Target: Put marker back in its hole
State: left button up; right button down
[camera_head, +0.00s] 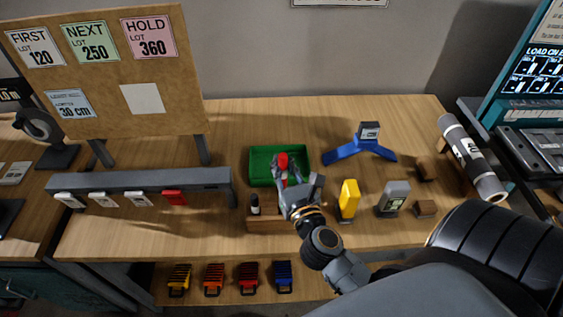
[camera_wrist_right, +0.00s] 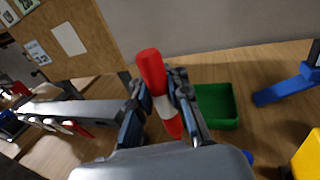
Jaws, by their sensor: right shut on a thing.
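The red marker (camera_head: 283,161) is held between the fingers of my right gripper (camera_head: 287,175), above the bench near the green tray. In the right wrist view the gripper (camera_wrist_right: 161,98) is shut around the marker's pale middle band, with the red marker (camera_wrist_right: 151,68) tilted and its red ends showing above and below. A wooden block (camera_head: 262,227) stands on the bench just left of and below the gripper, with a dark marker (camera_head: 255,204) upright in it. The gripper and arm cover the block's right part, so its holes there are hidden. My left gripper is not in view.
The green tray (camera_head: 256,171) lies behind the gripper. A yellow object (camera_head: 348,199) and a grey device (camera_head: 393,198) stand to its right, with a blue stand (camera_head: 345,151) farther back. A grey rail (camera_head: 100,182) runs along the left.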

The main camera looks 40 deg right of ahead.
jog(key=shift+s+f+b, duration=0.1)
jog(key=shift+f+b, duration=0.4)
jog(key=shift+b, duration=0.1)
notch_tip(320, 180, down, 5)
jog(key=m+g+h+b, duration=0.1)
jog(key=h+b, duration=0.1)
jog(key=b, duration=0.3)
jog(key=shift+m+h, duration=0.4)
pick_arm(q)
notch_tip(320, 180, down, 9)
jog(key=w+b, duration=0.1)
jog(key=b, duration=0.1)
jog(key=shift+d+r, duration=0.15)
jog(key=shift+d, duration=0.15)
pick_arm(e)
jog(key=shift+f+m+g+h, duration=0.3)
jog(key=shift+f+m+h, duration=0.15)
jog(key=shift+f, duration=0.55)
pick_arm(q)
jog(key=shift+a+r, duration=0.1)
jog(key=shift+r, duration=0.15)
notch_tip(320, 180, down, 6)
jog(key=b, duration=0.6)
pick_arm(e)
jog(key=shift+f, duration=3.4)
jog(key=c, duration=1.2)
grip_release()
jog(key=shift+r, duration=0.1)
jog(key=shift+s, duration=0.1)
